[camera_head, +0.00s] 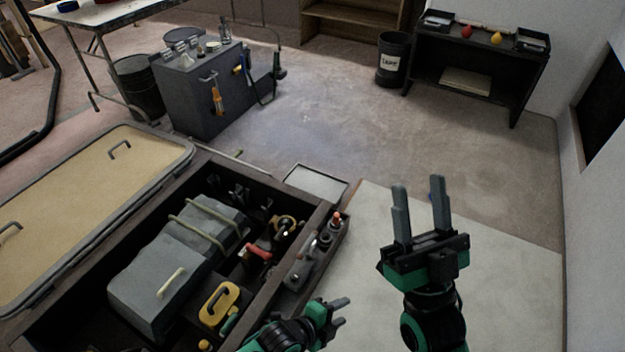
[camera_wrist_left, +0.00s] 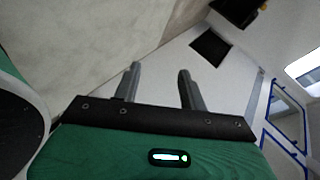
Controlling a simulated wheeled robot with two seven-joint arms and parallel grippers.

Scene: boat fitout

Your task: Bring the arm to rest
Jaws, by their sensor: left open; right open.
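My left gripper (camera_head: 345,311) is low in the head view, just right of the open dark compartment box. Its two fingers point right, apart and empty. The left wrist view shows the same open gripper (camera_wrist_left: 159,78), with nothing between its fingers. My right gripper (camera_head: 419,190) stands right of it in the head view, fingers pointing up the picture. They are spread with nothing between them. Both grippers appear over or near a pale flat panel (camera_head: 505,290). Contact with anything cannot be seen.
The box (camera_head: 78,288) holds a grey block (camera_head: 170,275), a yellow-handled item (camera_head: 220,304) and several small parts. A narrow tray of parts (camera_head: 305,265) runs along its right side. A grey cabinet (camera_head: 190,105), black bin (camera_head: 393,58) and dark table (camera_head: 478,47) stand beyond open floor.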

